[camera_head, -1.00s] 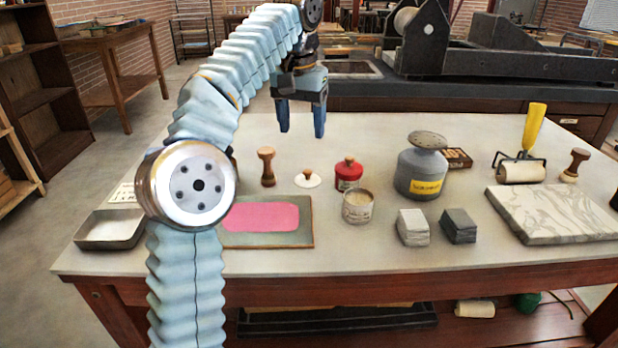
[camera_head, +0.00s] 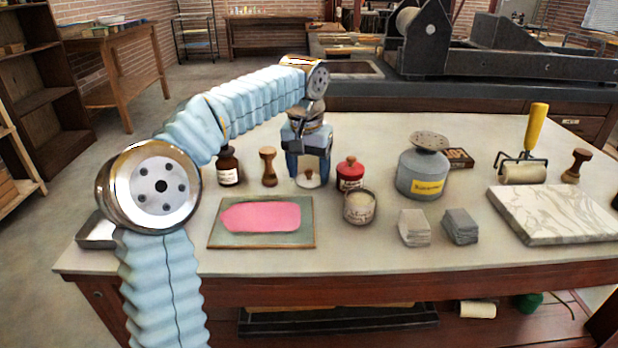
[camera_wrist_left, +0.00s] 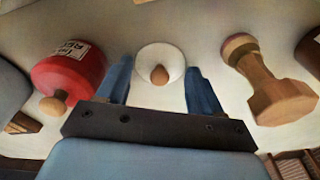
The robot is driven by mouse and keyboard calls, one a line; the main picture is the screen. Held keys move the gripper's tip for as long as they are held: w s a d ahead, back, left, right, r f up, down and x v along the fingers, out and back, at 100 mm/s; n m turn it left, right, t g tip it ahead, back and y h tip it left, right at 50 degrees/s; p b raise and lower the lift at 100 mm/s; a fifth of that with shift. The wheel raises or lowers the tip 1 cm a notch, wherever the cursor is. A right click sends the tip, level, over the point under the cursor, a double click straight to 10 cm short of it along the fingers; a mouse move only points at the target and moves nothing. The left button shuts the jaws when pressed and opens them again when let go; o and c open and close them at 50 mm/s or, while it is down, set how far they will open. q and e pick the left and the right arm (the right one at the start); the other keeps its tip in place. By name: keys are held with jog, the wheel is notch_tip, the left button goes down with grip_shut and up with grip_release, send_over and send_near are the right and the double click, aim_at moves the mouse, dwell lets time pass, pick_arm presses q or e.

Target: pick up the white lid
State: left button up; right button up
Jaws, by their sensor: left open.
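The white lid (camera_head: 308,181) is a small flat disc with a brown wooden knob, lying on the table between the wooden stamp and the red jar. My left gripper (camera_head: 308,176) points down over it, open, with a blue finger on each side. In the left wrist view the lid (camera_wrist_left: 160,62) shows whole, its knob between the two fingertips of the gripper (camera_wrist_left: 158,88). I cannot tell the exact height of the fingertips above the table. My right gripper is in neither view.
Close by are a red jar (camera_head: 350,174), a wooden stamp (camera_head: 268,167) and a brown bottle (camera_head: 229,168). An open tin (camera_head: 359,207) and a pink inked plate (camera_head: 262,218) lie nearer the front edge. A grey canister (camera_head: 422,174) stands to the right.

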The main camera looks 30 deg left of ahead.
pick_arm(q)
jog(key=shift+c, duration=0.5)
grip_shut()
